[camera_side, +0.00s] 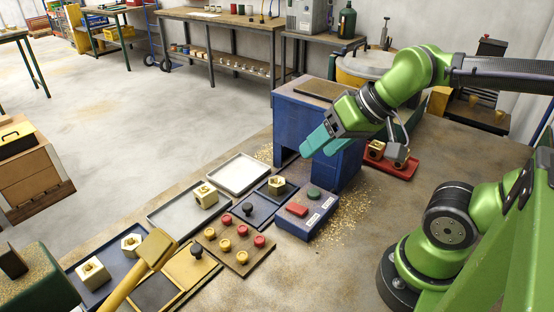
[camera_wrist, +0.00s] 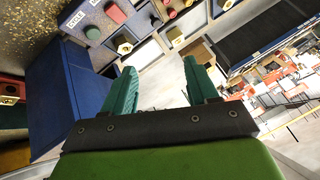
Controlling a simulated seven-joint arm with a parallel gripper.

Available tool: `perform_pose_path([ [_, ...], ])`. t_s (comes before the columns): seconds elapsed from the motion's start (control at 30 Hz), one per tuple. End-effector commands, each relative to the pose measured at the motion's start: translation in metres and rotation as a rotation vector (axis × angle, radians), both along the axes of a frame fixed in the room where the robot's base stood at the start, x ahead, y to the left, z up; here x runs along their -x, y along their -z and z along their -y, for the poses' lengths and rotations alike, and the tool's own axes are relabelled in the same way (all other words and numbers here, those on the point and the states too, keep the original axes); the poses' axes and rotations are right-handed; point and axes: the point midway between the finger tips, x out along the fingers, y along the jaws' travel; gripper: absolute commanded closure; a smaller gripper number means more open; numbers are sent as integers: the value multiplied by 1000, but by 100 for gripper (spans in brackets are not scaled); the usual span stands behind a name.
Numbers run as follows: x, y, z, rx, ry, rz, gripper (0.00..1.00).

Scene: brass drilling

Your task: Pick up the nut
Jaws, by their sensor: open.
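Several brass-coloured nuts are in the side view; which one the task means cannot be told. One nut (camera_side: 205,195) sits on a grey tray, one nut (camera_side: 277,185) on a dark blue tray, and a pair, including this nut (camera_side: 93,273), on a blue tray at the lower left. Another nut (camera_side: 375,150) is in a red tray behind my gripper. My gripper (camera_side: 316,146) has teal fingers, open and empty, above the blue machine block. In the wrist view my gripper (camera_wrist: 160,66) is apart from the nuts; one nut (camera_wrist: 123,44) shows beyond the fingers.
The blue block (camera_side: 345,165) stands beneath my gripper. A button box (camera_side: 306,213) with red and green buttons is in front of it. A board with red and yellow knobs (camera_side: 240,243) and a yellow-handled tool (camera_side: 145,262) lie further left. An empty white tray (camera_side: 239,174) is nearby.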

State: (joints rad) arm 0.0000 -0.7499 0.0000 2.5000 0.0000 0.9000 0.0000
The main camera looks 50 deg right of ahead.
Motion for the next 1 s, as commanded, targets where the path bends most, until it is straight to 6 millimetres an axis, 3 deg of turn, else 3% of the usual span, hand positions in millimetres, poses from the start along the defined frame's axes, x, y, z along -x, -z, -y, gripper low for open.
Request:
perform_pose_path([
  [0.03,0,0,0,0,0,0,33],
  [0.13,0,0,0,0,0,0,21],
  [0.37,0,0,0,0,0,0,21],
  [0.53,-8,12,3,0,11,-64,21],
  [0.67,-35,19,11,24,10,-158,21],
  [1.0,-129,48,53,194,-190,-452,21],
])
